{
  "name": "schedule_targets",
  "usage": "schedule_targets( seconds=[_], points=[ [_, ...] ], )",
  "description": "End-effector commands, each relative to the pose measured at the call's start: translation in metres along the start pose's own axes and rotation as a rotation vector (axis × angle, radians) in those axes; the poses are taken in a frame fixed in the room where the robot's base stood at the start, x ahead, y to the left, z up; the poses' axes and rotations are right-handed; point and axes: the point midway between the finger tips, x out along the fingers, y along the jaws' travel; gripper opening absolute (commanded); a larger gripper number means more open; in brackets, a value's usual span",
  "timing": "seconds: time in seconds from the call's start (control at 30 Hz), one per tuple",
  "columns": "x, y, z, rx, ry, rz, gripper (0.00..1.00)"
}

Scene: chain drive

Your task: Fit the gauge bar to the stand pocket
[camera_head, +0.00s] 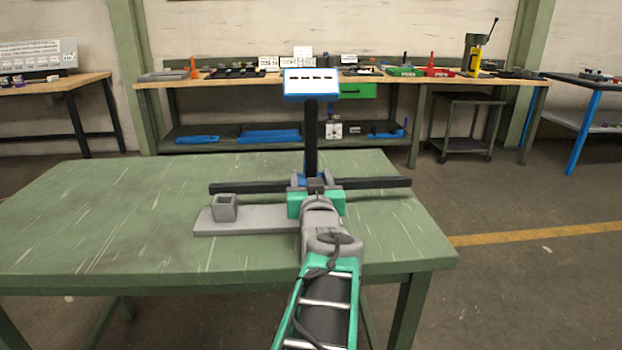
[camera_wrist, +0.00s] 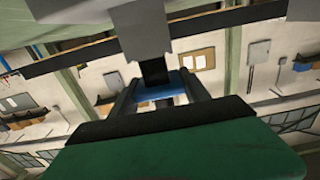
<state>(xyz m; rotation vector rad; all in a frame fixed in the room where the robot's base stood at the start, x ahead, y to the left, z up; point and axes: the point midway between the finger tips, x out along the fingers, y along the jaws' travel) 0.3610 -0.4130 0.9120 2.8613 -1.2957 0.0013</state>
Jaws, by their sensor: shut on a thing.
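The long dark gauge bar (camera_head: 380,183) lies level from left to right above the table. It also crosses the upper part of the wrist view (camera_wrist: 235,18). My gripper (camera_head: 316,184) is shut on it near its middle, and the jaws hide that part. The grey stand has a flat base plate (camera_head: 265,222) on the table, with an open square pocket (camera_head: 224,208) at its left end. The pocket is left of and nearer than my gripper. The bar's left part is behind it and apart from it.
A dark upright post (camera_head: 311,140) with a blue-and-white head (camera_head: 311,84) rises just behind my gripper; I cannot tell whether it touches the bar. The green tabletop (camera_head: 110,215) is clear at left. A cluttered workbench (camera_head: 220,80) stands along the back wall.

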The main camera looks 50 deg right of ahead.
Motion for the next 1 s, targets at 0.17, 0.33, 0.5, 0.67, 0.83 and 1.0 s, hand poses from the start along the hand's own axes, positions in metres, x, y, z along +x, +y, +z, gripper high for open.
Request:
schedule_targets(
  seconds=[0.17, 0.33, 0.5, 0.67, 0.83, 1.0],
  points=[
    [0.0, 0.0, -0.003, -0.002, 0.014, 0.0, 0.0],
    [0.0, 0.0, 0.001, -0.002, 0.014, 0.0, 0.0],
    [0.0, 0.0, 0.004, -0.002, 0.014, 0.0, 0.0],
    [0.0, 0.0, 0.007, -0.002, 0.014, 0.0, 0.0],
    [0.0, 0.0, 0.01, -0.002, 0.014, 0.0, 0.0],
    [0.0, 0.0, 0.012, -0.002, 0.012, 0.0, 0.61]
  ],
)
